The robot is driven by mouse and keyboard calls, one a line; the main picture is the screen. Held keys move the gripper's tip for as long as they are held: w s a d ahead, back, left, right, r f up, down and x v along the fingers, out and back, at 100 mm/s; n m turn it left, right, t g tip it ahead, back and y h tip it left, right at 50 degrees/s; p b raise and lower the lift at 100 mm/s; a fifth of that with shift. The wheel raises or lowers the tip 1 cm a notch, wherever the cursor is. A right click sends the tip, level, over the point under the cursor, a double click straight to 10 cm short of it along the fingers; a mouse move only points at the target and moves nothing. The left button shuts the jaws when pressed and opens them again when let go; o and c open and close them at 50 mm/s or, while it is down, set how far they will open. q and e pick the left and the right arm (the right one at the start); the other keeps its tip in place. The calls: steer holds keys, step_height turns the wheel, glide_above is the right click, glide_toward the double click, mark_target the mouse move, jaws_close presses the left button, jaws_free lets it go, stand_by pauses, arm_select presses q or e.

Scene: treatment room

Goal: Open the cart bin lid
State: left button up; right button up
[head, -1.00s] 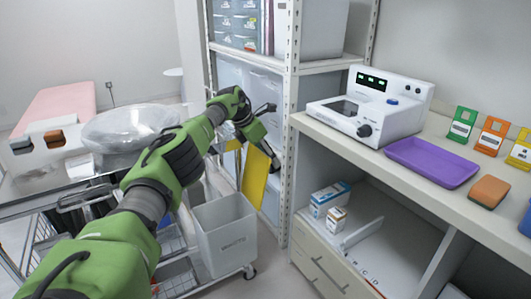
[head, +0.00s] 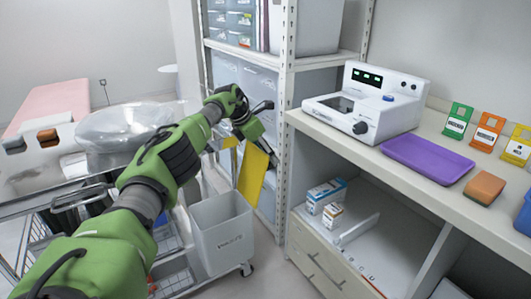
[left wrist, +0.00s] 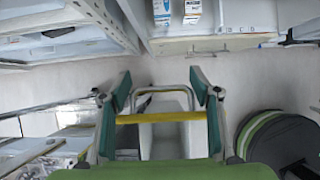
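The grey cart bin (head: 222,235) hangs at the right end of the metal cart. Its yellow lid (head: 253,175) stands steeply raised at the bin's back, and the front of the bin is uncovered. My left gripper (head: 266,135) is above the bin, close to the lid's upper edge. In the left wrist view, its two green-padded fingers (left wrist: 160,95) are spread wide. A yellow strip of the lid (left wrist: 160,116) spans the gap between them, with the bin (left wrist: 165,140) showing below. I cannot tell whether the fingers touch the lid. My right gripper is not in view.
A shelf rack (head: 287,120) stands right behind the bin. To the right, a counter (head: 400,165) holds a white device (head: 365,100), a purple tray (head: 427,160) and a brown sponge (head: 484,188). A clear-covered basin (head: 120,130) sits on the cart at left. Floor is free beside the bin.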

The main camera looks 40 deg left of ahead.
mark_target(251, 170)
arm_select(q)
steer(key=shift+s+f, duration=0.3)
steer(key=shift+f, duration=0.2)
steer(key=shift+v, duration=0.8)
steer(key=w+v, duration=0.1)
steer(key=v, duration=1)
steer(key=shift+r, duration=0.3)
steer(key=shift+f, duration=0.1)
